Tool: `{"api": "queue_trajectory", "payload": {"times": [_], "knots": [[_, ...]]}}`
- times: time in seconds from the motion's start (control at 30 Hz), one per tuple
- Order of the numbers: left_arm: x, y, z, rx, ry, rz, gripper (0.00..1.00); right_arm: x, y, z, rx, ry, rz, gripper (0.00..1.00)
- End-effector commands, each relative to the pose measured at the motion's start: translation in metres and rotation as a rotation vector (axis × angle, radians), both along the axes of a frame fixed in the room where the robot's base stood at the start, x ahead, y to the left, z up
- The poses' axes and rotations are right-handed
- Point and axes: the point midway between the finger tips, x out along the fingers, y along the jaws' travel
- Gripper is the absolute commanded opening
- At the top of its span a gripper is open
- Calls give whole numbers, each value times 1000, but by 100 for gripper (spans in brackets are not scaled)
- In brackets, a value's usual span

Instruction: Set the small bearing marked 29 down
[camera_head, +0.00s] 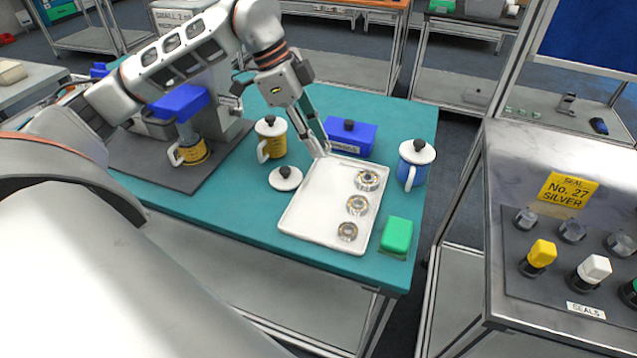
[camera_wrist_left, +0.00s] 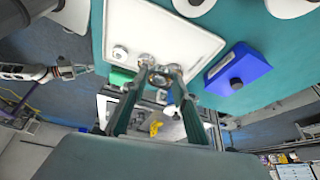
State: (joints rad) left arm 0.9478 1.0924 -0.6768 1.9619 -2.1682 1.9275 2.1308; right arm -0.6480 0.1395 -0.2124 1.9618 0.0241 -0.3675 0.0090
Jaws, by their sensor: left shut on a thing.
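My left gripper (camera_head: 322,150) reaches down over the back left part of a white tray (camera_head: 318,205). In the left wrist view its fingertips close on a small metal bearing (camera_wrist_left: 162,77). The fingers hide part of this bearing, and it cannot be made out in the head view. Bearings lie in the tray along its right side: a back one (camera_head: 367,180), a middle one (camera_head: 357,205) and a front one (camera_head: 347,231). Their marks are too small to read. What looks like my right gripper (camera_wrist_left: 72,70) shows at the left of the wrist view, its jaws unclear.
A blue box (camera_head: 350,138) stands behind the tray, a blue mug (camera_head: 412,167) to its right, a green block (camera_head: 397,236) at its front right. A white lid (camera_head: 286,177) and a yellow mug (camera_head: 270,136) are on the left. The tray's left half is clear.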

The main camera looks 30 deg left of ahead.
Motion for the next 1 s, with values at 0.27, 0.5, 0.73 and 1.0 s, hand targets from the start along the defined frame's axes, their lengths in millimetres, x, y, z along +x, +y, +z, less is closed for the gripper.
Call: {"api": "queue_trajectory", "payload": {"times": [0.27, 0.5, 0.73, 1.0], "knots": [[-1, 0, -64, 0, 3, 0, 2, 0, 0, 1, 0, 0, 0, 0], [0, 0, -86, -1, -1, -1, 2, 0, 0, 2, 0, 0, 0, 0], [-1, 0, -111, -1, 4, -1, 2, 0, 0, 4, 0, 0, 0, 0], [0, 0, -124, 0, 0, -1, 2, 0, 0, 4, 0, 0, 0, 0]]}}
